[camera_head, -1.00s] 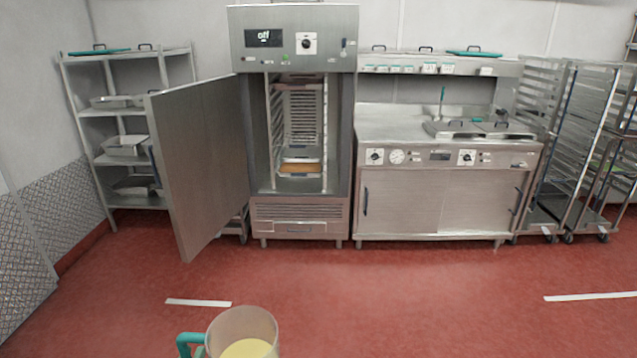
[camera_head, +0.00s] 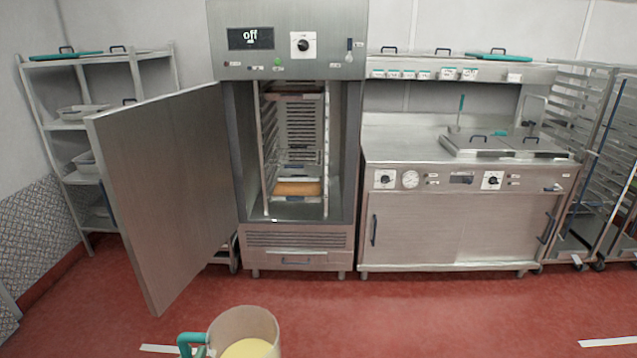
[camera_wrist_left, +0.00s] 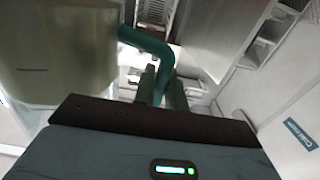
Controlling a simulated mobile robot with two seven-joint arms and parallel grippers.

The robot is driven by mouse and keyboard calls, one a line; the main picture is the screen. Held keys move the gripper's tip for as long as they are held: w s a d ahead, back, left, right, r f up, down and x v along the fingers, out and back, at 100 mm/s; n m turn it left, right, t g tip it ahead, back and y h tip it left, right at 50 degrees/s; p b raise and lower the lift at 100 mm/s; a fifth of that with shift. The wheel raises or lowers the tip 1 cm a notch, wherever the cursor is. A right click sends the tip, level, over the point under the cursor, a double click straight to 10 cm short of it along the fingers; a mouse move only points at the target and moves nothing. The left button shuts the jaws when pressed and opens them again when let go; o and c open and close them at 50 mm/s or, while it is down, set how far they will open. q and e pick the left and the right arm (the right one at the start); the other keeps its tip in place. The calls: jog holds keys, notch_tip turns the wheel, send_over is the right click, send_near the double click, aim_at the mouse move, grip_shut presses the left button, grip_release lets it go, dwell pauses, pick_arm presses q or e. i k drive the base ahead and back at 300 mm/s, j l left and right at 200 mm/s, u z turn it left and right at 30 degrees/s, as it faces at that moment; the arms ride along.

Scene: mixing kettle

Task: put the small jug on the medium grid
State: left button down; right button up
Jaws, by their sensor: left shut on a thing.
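A small clear jug (camera_head: 228,328) with a teal handle (camera_head: 188,340) and yellow content is at the bottom of the head view, held in front of the cabinet. In the left wrist view the jug (camera_wrist_left: 55,60) fills the upper left. My left gripper (camera_wrist_left: 161,84) is shut on its handle. The gripper is mostly below the edge of the head view. Inside the open cabinet stands a rack (camera_head: 297,130) of grid levels, with an orange-brown item (camera_head: 297,188) low in it. I cannot tell which level is the medium grid. My right gripper is not in view.
The cabinet door (camera_head: 165,190) stands wide open to the left. A steel counter unit (camera_head: 460,225) stands right of the cabinet, with wheeled racks (camera_head: 590,150) farther right. A shelf unit (camera_head: 65,125) is at the left. The red floor (camera_head: 430,320) ahead is clear.

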aim_at(291, 159)
jog(key=i, duration=2.9)
